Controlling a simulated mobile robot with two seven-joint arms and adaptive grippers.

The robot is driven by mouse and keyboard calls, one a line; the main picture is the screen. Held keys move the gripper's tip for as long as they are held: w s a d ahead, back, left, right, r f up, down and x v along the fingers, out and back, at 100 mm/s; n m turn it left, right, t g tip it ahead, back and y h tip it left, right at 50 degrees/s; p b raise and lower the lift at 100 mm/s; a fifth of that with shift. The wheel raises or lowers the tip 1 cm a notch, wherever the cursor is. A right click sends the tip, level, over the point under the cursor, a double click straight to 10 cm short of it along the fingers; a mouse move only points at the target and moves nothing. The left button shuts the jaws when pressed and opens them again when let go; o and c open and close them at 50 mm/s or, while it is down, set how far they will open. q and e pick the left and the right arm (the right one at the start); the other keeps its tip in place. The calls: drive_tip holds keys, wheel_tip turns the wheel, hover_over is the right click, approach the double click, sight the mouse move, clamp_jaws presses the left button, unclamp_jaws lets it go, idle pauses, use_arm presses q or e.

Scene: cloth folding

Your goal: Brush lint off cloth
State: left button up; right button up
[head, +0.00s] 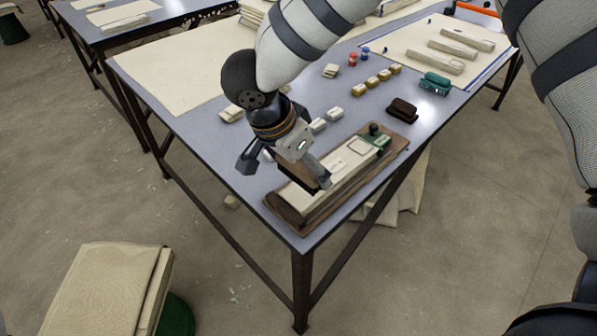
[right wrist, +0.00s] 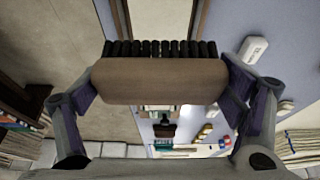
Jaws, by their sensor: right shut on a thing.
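My right gripper (head: 285,170) reaches down over the near corner of the grey-blue table. In the right wrist view its two fingers (right wrist: 160,88) are shut on the ends of a brown brush (right wrist: 160,80) with a row of black bristles. In the head view the brush is mostly hidden by the gripper. Below it, a long cream cloth (head: 345,165) lies on a brown board (head: 300,220). The board and cloth also show beyond the bristles in the right wrist view (right wrist: 160,18). I cannot tell whether the bristles touch the cloth. Lint is too small to make out. My left gripper is not in view.
A dark brown block (head: 402,110) and a green item (head: 435,83) lie farther right. Several small white blocks (head: 327,120) and tan blocks (head: 376,82) stand behind the board. Large cream cloth (head: 165,80) covers the table's left part. A cloth stack (head: 105,285) stands at front left.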

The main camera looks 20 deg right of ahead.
drive_tip(key=shift+r, duration=1.8)
